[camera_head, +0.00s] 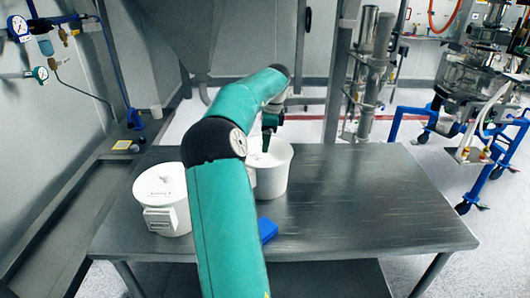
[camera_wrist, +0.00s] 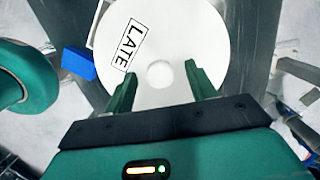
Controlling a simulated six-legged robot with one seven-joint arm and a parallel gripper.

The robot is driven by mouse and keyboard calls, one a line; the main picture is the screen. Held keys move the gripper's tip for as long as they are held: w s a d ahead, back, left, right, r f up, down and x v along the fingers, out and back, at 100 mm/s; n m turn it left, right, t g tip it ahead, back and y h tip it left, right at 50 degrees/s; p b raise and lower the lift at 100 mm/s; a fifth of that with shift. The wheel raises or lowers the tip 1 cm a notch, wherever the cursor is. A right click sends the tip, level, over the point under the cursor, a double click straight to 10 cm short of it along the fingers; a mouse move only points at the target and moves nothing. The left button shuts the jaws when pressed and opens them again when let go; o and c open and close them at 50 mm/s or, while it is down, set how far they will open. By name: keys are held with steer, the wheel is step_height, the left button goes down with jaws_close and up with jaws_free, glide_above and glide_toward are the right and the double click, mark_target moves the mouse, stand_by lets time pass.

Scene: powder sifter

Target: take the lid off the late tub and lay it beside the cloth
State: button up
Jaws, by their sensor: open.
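The late tub (camera_head: 272,184) is white and stands upright on the metal table, partly behind my arm. Its round white lid (camera_head: 281,154) is on top. In the wrist view the lid (camera_wrist: 185,35) carries a "LATE" label and a small round knob (camera_wrist: 159,75) at its middle. My gripper (camera_head: 267,142) points down over the lid. In the wrist view my gripper (camera_wrist: 160,72) is open, with one finger on each side of the knob; I cannot tell its height above the lid. The blue cloth (camera_head: 267,230) lies in front of the tub; it also shows in the wrist view (camera_wrist: 80,64).
A second white lidded tub (camera_head: 160,197) stands at the left of the table (camera_head: 380,210), with a block-like part on its front. The table's right half is clear. A metal post stand (camera_head: 368,75) rises behind the table, and blue-framed equipment (camera_head: 470,90) stands at right.

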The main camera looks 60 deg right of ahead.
jaws_close()
steer(key=shift+r, duration=0.1)
